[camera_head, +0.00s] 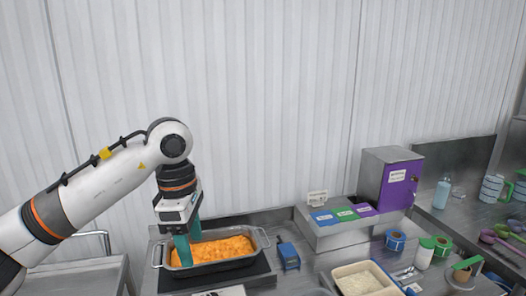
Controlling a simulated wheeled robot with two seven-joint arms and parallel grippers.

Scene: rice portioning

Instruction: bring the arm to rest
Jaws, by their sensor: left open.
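My left arm comes in from the left, and its gripper (188,245) points down with teal fingers over the left part of a metal pan (262,245) of orange food (222,250). The gripper is open with nothing seen between its fingers. The fingertips are at or just above the food; I cannot tell whether they touch it. My right gripper is not in view.
The pan stands on a dark mat (262,272). A small blue item (288,256) is right of it. The wall is behind.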

